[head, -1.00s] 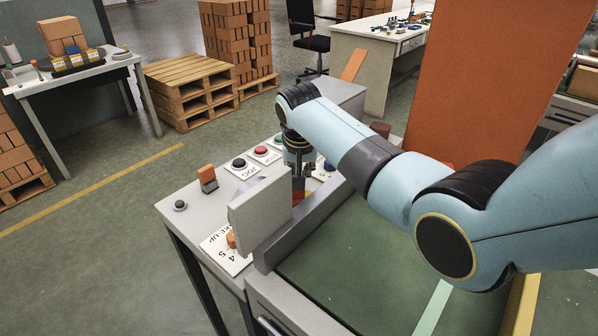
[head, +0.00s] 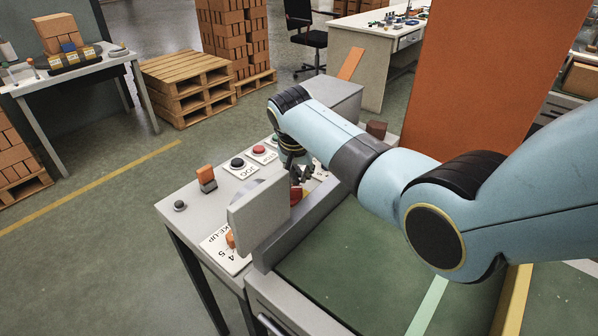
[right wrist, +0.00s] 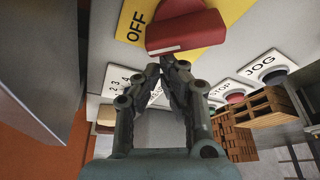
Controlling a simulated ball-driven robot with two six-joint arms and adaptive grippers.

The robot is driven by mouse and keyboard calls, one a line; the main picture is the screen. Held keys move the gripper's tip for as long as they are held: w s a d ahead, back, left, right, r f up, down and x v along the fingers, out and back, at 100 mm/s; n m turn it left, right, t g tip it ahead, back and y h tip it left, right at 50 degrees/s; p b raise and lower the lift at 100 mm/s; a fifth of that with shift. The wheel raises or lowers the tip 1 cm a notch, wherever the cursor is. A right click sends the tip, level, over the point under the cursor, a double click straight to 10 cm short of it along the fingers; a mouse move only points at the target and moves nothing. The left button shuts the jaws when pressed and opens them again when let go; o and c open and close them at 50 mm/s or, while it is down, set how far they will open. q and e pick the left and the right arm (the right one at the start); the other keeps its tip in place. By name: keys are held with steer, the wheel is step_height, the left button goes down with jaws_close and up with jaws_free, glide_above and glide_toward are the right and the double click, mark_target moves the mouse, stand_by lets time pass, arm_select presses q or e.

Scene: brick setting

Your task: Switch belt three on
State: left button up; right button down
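The red rotary switch (right wrist: 186,30) sits on a yellow plate (right wrist: 240,8) marked OFF in the right wrist view. In the head view the red switch (head: 297,195) is partly hidden behind a grey upright panel. My right gripper (right wrist: 171,62) has its fingertips together, just short of the red handle, with nothing seen between them; whether they touch it is unclear. In the head view the right gripper (head: 299,178) points down over the console. A white plate with numbers (right wrist: 117,88) lies beside the fingers, partly hidden. My left gripper is not in view.
The grey panel (head: 258,215) stands close to my right gripper. STOP (head: 259,149) and JOG (head: 238,163) buttons, an orange switch (head: 206,178) and a MAKE-UP plate (head: 226,254) share the console. The green belt (head: 350,265) lies in front; an orange board (head: 490,80) stands behind.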

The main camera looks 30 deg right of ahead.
mark_target(301, 189)
steer(key=shift+s+f+m, duration=0.1)
steer(key=shift+s+m, duration=0.1)
steer(key=shift+m, duration=0.2)
steer(key=shift+s, duration=0.1)
stand_by(0.4)
steer(key=shift+s+m+p, duration=0.15)
steer(key=shift+m+p, duration=0.15)
steer(key=shift+m, duration=0.1)
steer(key=shift+s+m+g+h, duration=0.15)
steer(key=shift+m+g+h, duration=0.2)
steer(key=shift+m, duration=0.25)
steer(key=shift+s+a+m+g+p, duration=0.15)
steer(key=shift+s+m+g, duration=0.15)
steer(key=shift+m, duration=0.5)
steer(key=shift+s+a+m+g+p, duration=0.15)
steer(key=shift+s+m+g, duration=0.1)
steer(key=shift+m, duration=0.55)
steer(key=m, duration=0.2)
steer(key=s+m+g, duration=0.1)
steer(key=m, duration=0.1)
steer(key=m+g+b, duration=0.1)
steer(key=m, duration=0.1)
steer(key=shift+s+a, duration=0.2)
steer(key=shift+a, duration=0.2)
steer(key=shift+s+a+m, duration=0.1)
steer(key=shift+a+m, duration=0.05)
steer(key=shift+m, duration=0.45)
steer(key=shift+s+a, duration=0.15)
steer(key=shift+a, duration=0.05)
